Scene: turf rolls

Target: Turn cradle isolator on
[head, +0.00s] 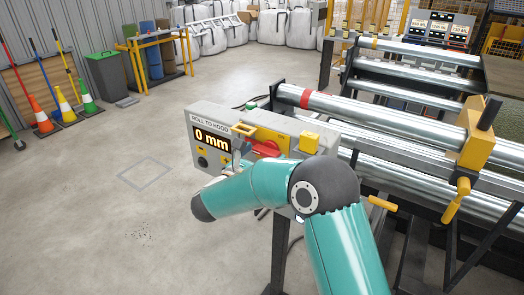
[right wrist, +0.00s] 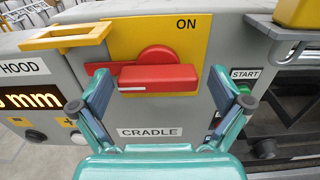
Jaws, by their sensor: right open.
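The cradle isolator is a red rotary handle (right wrist: 158,78) on a yellow plate (right wrist: 128,40), with "ON" printed at the plate's upper right and a "CRADLE" label (right wrist: 150,132) below. The handle lies horizontal, not turned up towards the ON mark. In the head view the red handle (head: 266,148) shows on the grey control box, partly behind my arm. My right gripper (right wrist: 162,103) is open in front of the handle, one finger to each side of it. I cannot tell whether they touch it. My left gripper is not in view.
The grey control box (head: 185,130) has a display reading "0 mm". A yellow bracket (right wrist: 65,37) sticks out left of the handle, and a START button (right wrist: 243,88) sits to the right. Steel rollers (head: 400,115) fill the right side.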

